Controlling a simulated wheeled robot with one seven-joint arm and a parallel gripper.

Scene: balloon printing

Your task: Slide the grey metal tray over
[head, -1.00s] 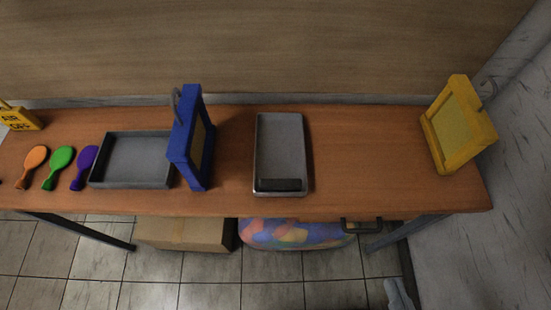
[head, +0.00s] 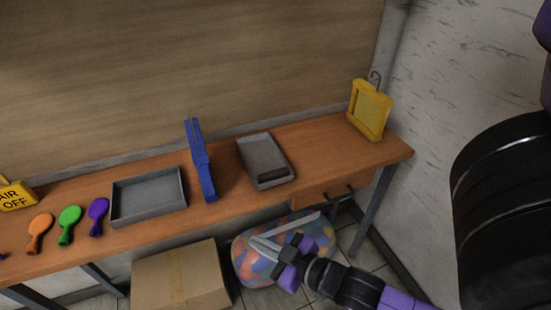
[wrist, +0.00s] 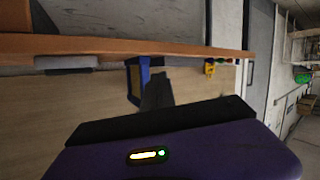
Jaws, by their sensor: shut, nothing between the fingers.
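Two grey trays are on the wooden table. A shallow, open dark-grey tray (head: 117,213) lies left of the blue frame, and a narrower metal tray (head: 245,155) with a black block at its near end lies right of it. I cannot tell which one the task names. My gripper (head: 256,243) is shut and empty, below the table's front edge and apart from both trays, in front of the balloon bag. In the wrist view, upside down, my dark gripper (wrist: 156,85) points toward the table edge, and the narrower tray (wrist: 66,63) shows at left.
The blue frame (head: 201,168) stands between the trays. A yellow frame (head: 371,109) stands at the table's right end. Orange, green and purple paddle shapes (head: 69,222) lie at left by a yellow sign (head: 15,196). A cardboard box (head: 180,277) and balloon bag (head: 250,270) sit below.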

